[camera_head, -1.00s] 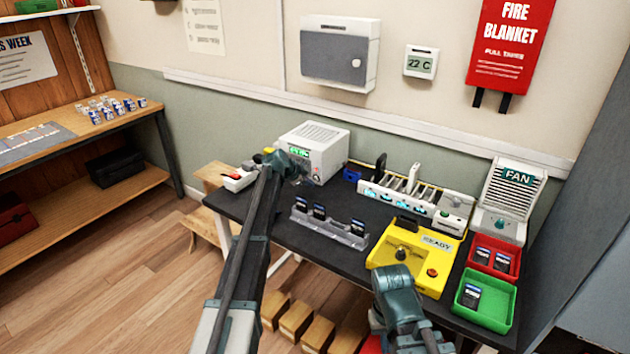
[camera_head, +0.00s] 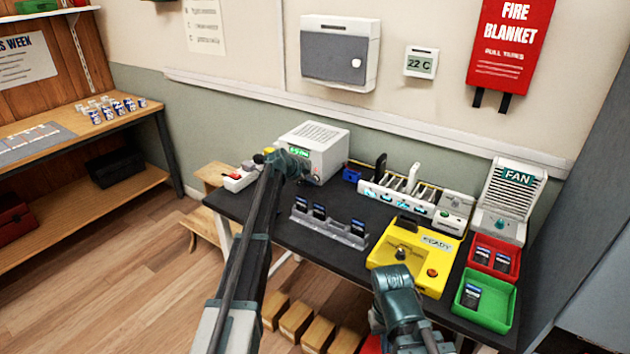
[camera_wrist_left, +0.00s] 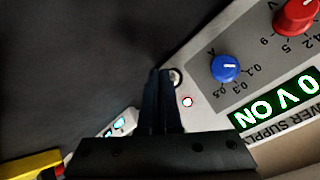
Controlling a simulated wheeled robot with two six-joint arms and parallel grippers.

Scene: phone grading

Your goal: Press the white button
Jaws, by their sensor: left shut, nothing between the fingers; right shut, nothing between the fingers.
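The grey-white power supply (camera_head: 322,137) stands at the back left of the dark table; its front also shows in the left wrist view (camera_wrist_left: 212,92), with a blue knob (camera_wrist_left: 226,68), a red knob (camera_wrist_left: 296,16) and a lit green display (camera_wrist_left: 278,102). A pale round disc with a dark rim (camera_wrist_left: 176,77), apparently the white button, is partly hidden by my left fingers. A small white spot with a red ring (camera_wrist_left: 187,102) sits beside it. My left gripper (camera_head: 298,168) is shut and empty at the front panel; contact cannot be told. My right gripper (camera_head: 397,280) is shut and empty, before the yellow fixture.
The yellow fixture (camera_head: 384,254), a grey slotted holder (camera_head: 337,231), a white rack (camera_head: 402,203), a fan unit (camera_head: 508,200), a red tray (camera_head: 519,254) and a green tray (camera_head: 504,319) occupy the table. A white switch box (camera_head: 238,181) is left of my left gripper.

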